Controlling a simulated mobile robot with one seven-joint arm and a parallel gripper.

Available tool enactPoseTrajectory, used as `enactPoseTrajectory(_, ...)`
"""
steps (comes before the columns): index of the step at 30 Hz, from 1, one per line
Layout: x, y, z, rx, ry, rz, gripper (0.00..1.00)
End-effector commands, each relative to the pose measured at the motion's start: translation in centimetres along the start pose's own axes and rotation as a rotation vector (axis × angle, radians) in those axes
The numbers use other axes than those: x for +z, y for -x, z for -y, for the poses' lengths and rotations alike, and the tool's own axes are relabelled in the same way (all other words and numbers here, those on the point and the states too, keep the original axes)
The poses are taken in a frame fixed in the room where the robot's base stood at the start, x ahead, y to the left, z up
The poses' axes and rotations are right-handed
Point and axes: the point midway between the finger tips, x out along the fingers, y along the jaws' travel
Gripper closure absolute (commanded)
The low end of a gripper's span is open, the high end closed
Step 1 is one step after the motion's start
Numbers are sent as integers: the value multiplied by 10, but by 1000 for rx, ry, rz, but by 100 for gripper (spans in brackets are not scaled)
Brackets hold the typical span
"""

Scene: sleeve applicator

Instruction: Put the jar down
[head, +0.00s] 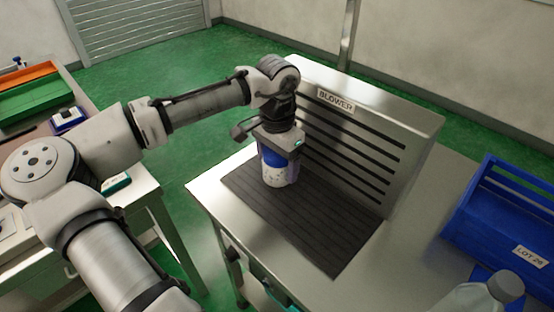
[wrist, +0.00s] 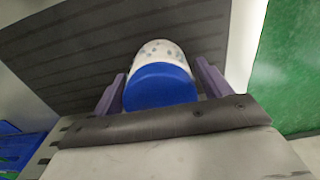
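The jar (head: 273,179) is white with dark specks and has a blue lid. It stands upright over the dark ribbed mat of the blower bench, and its base looks at or very near the mat; I cannot tell if it touches. My gripper (head: 278,165) points down over the jar, with a purple finger on either side. In the wrist view the blue lid (wrist: 160,87) of the jar lies between the fingers of my gripper (wrist: 162,80), which look shut on it. The far side of the jar is hidden.
The mat (head: 335,250) has free room in front and to the right. The slotted blower panel (head: 385,140) rises close behind the jar. A blue crate (head: 505,215) and a capped bottle (head: 470,298) are at right. Another table with a green bin (head: 35,100) is at left.

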Motion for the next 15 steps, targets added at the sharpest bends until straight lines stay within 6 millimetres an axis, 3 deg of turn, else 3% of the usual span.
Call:
enactPoseTrajectory(11,0,2,0,-2,0,0,15)
enactPoseTrajectory(15,-1,15,0,-1,1,-2,15)
